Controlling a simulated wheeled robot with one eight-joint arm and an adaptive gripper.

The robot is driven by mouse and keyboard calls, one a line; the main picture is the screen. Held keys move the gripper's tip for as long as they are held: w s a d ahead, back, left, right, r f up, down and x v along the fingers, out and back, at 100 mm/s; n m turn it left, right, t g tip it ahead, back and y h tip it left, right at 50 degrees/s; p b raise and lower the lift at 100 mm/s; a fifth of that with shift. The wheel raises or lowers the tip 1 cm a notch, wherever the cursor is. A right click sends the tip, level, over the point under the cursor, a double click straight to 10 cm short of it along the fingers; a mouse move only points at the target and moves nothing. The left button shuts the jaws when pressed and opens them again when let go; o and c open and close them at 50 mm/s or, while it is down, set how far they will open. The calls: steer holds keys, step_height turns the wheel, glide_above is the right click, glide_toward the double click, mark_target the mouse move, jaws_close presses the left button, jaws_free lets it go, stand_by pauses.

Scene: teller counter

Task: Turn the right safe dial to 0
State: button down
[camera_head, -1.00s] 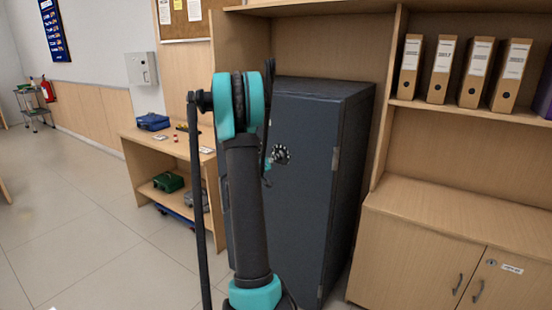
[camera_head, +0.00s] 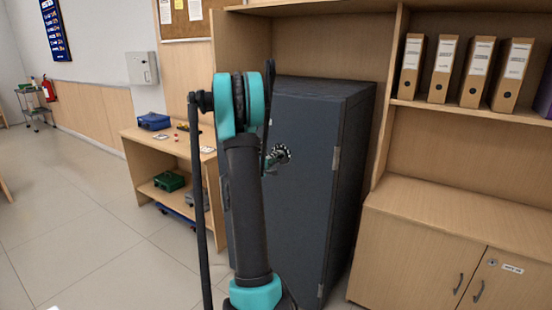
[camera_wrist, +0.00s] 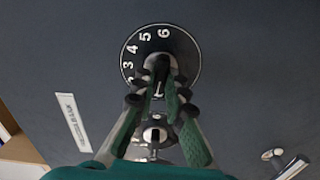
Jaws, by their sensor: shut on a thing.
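The dark grey-blue safe (camera_head: 306,215) stands behind my arm in the head view. Its black dial (camera_head: 284,151) with white marks shows just right of the arm. In the wrist view the round dial (camera_wrist: 186,57) fills the upper middle, with the numbers 3, 4, 5 and 6 readable along its upper left and top. My gripper (camera_wrist: 158,82) is shut on the dial's centre knob, which the fingers mostly hide. The fingers also cover the lower part of the dial, so its 0 and the pointer cannot be read. No second dial is clearly visible.
A silver fitting (camera_wrist: 154,134) sits between my fingers below the dial, and a silver handle (camera_wrist: 290,166) is at lower right. A pale label strip (camera_wrist: 74,123) is at left. A wooden side table (camera_head: 150,147) stands left of the safe, a cabinet (camera_head: 412,240) right.

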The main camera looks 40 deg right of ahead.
steer(key=shift+f+n, duration=0.1)
steer(key=shift+n, duration=0.6)
steer(key=c, duration=1.6)
jaws_free()
steer(key=shift+n, duration=0.3)
steer(key=shift+o, duration=0.2)
steer(key=v, duration=1.2)
steer(key=shift+w, duration=0.1)
